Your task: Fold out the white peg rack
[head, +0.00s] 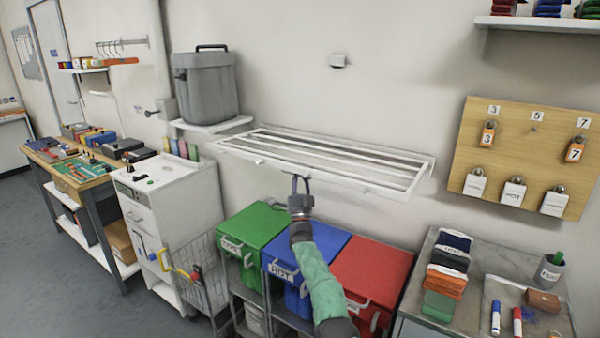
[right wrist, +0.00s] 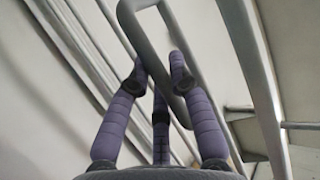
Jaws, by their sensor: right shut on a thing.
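The white peg rack (head: 345,181) stands out from the wall in the middle of the head view, looking close to level, with its slats running left to right. Small pegs show along its front rail. My right gripper (head: 301,180) is at the middle of the front edge, reaching up from below. In the right wrist view its padded fingers (right wrist: 160,75) are closed around a grey loop handle (right wrist: 139,35) of the rack. The exact contact of the fingertips is partly hidden. My left gripper is not in view.
Green (head: 254,226), blue (head: 318,250) and red (head: 372,272) lidded bins stand below the rack. A grey container (head: 206,86) sits on a shelf to its left. A wooden tag board (head: 520,140) hangs to its right. The wall above is mostly clear.

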